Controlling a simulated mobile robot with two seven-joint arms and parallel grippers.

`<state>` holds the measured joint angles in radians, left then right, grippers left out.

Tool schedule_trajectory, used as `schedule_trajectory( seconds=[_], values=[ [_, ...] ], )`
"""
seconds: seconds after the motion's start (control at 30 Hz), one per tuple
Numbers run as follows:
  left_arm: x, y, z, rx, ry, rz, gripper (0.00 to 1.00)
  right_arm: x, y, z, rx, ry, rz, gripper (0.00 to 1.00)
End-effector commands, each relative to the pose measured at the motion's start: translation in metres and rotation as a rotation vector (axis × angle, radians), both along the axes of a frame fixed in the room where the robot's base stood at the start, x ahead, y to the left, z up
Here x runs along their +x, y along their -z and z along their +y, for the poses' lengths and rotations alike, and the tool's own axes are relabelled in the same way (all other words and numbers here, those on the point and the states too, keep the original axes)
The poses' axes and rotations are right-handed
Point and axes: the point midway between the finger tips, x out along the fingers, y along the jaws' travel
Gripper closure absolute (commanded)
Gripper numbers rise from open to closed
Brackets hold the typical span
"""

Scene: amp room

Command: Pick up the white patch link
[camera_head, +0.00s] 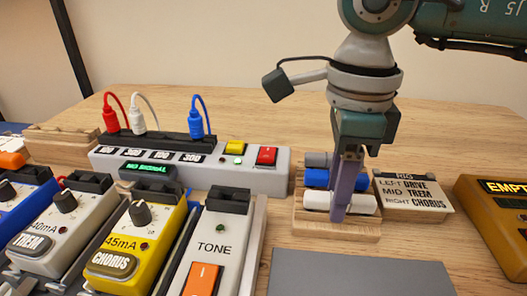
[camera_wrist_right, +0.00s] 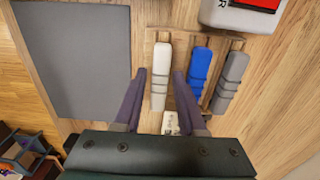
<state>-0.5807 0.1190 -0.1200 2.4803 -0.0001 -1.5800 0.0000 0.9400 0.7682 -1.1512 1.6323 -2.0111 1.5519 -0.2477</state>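The white patch link (camera_head: 316,200) lies at the front of a small wooden rack (camera_head: 325,231), in front of a blue link (camera_head: 316,179) and a grey link (camera_head: 318,159). My right gripper (camera_head: 341,212) points down over the rack. In the wrist view my right gripper (camera_wrist_right: 158,74) is open, with one purple finger on each side of the white link (camera_wrist_right: 160,82). Gaps show between the fingers and the link. The right finger is between the white link and the blue link (camera_wrist_right: 200,70). My left gripper is not in view.
A pedal switcher (camera_head: 235,178) with red, white and blue plugged cables stands behind left. Several pedals, including a yellow one (camera_head: 140,240), fill the left. A sign (camera_head: 412,195) and a yellow box (camera_head: 495,215) are to the right. A grey mat (camera_head: 360,275) lies in front.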

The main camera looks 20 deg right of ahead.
Motion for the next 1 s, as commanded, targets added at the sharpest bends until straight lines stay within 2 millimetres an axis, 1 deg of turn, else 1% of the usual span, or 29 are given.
schedule_trajectory(
  seconds=[0.17,0.5,0.53,1.0],
  values=[
    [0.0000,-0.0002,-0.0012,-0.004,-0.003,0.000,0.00,0.0000,-0.0003,-0.0001,0.000,0.000,0.000,0.60],
    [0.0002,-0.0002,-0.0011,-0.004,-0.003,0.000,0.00,0.0001,-0.0002,-0.0001,0.000,0.000,0.000,0.98],
    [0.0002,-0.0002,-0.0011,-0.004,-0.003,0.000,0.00,0.0001,-0.0002,-0.0001,0.000,0.000,0.000,1.00],
    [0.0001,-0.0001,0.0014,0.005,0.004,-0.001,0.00,0.0000,-0.0001,0.0000,0.000,0.000,0.000,1.00]
  ],
)
